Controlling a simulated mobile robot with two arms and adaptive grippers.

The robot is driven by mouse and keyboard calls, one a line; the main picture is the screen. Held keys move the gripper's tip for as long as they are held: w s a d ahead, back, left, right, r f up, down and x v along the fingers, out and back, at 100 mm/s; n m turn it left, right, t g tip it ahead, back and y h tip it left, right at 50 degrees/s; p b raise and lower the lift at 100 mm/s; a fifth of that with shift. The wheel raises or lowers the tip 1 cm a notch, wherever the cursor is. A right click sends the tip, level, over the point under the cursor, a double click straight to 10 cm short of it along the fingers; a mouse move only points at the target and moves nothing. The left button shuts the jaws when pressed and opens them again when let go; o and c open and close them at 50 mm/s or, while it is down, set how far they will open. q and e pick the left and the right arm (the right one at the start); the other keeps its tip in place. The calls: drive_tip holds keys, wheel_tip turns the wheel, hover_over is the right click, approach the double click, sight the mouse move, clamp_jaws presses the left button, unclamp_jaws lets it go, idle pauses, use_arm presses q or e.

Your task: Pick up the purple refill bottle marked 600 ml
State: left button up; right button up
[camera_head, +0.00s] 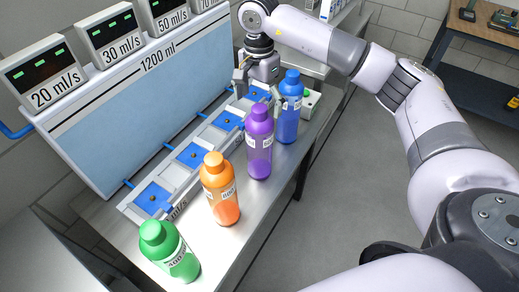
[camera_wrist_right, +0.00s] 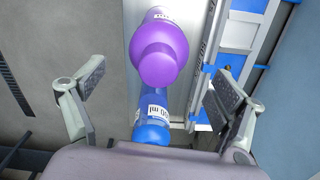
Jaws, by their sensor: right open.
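The purple bottle (camera_head: 259,142) stands upright on the metal bench between the orange and blue bottles; the text on its label is too small to read. In the right wrist view the purple bottle (camera_wrist_right: 162,50) shows from above, cap toward the camera, ahead of the fingertips. My right gripper (camera_head: 258,90) is open and empty, behind the purple bottle and just left of the blue bottle (camera_head: 289,108). In the right wrist view the blue bottle (camera_wrist_right: 153,128) appears between the spread fingers (camera_wrist_right: 155,105), partly hidden by my gripper body. My left gripper is out of view.
An orange bottle (camera_head: 220,190) and a green bottle (camera_head: 170,250) stand nearer along the bench (camera_head: 228,238). A row of blue-and-grey membrane stations (camera_head: 192,155) runs beside them, below the big light-blue tank (camera_head: 150,108) with displays. Open floor lies to the right.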

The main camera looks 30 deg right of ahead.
sight(259, 107)
wheel_tip(259, 107, down, 3)
drive_tip(key=shift+a+f+p, duration=0.1)
drive_tip(key=shift+f+p, duration=0.05)
drive_tip(key=shift+p, duration=0.2)
drive_tip(key=shift+f+p, duration=0.45)
drive_tip(key=shift+f, duration=0.1)
drive_tip(key=f+p, duration=0.1)
drive_tip(key=f, duration=0.2)
drive_tip(key=shift+s+f+p, duration=0.2)
drive_tip(key=shift+f+p, duration=0.1)
drive_tip(key=shift+p, duration=0.1)
drive_tip(key=shift+w+f, duration=0.1)
drive_tip(key=shift+f, duration=0.3)
drive_tip(key=c, duration=1.8)
